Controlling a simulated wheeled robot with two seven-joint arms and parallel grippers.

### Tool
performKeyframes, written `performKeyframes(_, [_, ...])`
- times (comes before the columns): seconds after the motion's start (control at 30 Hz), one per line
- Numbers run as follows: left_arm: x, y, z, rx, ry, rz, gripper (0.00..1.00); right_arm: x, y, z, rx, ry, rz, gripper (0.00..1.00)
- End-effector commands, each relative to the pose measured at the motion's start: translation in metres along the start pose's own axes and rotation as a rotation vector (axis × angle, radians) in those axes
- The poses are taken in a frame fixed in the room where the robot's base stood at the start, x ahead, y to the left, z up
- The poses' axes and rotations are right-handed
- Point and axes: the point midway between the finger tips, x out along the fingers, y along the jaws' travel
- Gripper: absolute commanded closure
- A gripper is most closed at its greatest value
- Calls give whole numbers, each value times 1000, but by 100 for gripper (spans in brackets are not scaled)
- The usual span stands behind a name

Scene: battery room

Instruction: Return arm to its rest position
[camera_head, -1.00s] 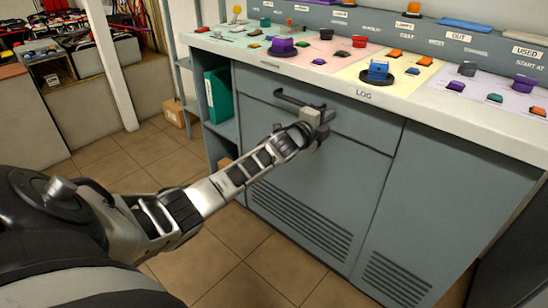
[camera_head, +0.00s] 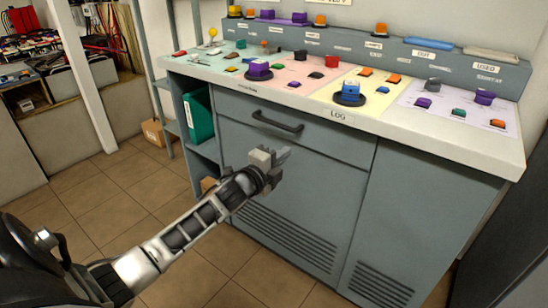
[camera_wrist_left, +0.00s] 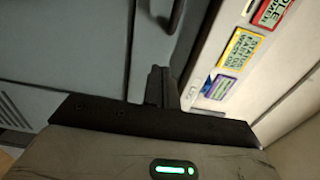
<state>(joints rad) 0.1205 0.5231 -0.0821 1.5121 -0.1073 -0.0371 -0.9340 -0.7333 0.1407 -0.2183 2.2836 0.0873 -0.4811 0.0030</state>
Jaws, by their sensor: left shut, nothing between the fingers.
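My left arm comes in from the lower left in the head view. Its gripper (camera_head: 281,156) is shut and empty, in front of the grey cabinet, below and apart from the dark drawer handle (camera_head: 277,121). The drawer (camera_head: 335,143) looks shut. In the left wrist view the shut fingers (camera_wrist_left: 158,88) point toward the grey cabinet front, with part of the handle (camera_wrist_left: 176,14) at the top. My right gripper is not in view.
The white worktop (camera_head: 430,140) above holds coloured mats with several small blocks and buttons. A teal binder (camera_head: 198,116) stands in the open shelf at left. A cardboard box (camera_head: 153,132) sits on the floor. The tiled floor (camera_head: 140,190) left of the cabinet is mostly clear.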

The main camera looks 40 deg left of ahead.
Motion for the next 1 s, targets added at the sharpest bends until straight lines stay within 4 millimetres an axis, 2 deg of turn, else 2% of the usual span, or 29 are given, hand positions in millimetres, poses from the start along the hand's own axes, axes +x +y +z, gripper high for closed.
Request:
performKeyframes(0.13, [-19,0,0,2,1,1,100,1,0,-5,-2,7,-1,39])
performKeyframes(0.43, [-27,0,0,-1,0,1,100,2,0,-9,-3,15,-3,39])
performKeyframes(0.53, [-34,7,-12,-58,8,28,100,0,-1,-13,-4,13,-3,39])
performKeyframes(0.67, [-69,33,-55,-301,23,139,100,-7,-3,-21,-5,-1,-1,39])
performKeyframes(0.8, [-136,59,-123,-719,-10,328,100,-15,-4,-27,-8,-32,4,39])
performKeyframes(0.9, [-186,64,-166,-1015,-74,457,100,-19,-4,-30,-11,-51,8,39])
performKeyframes(1.0, [-228,61,-199,-1264,-154,559,100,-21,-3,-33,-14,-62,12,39])
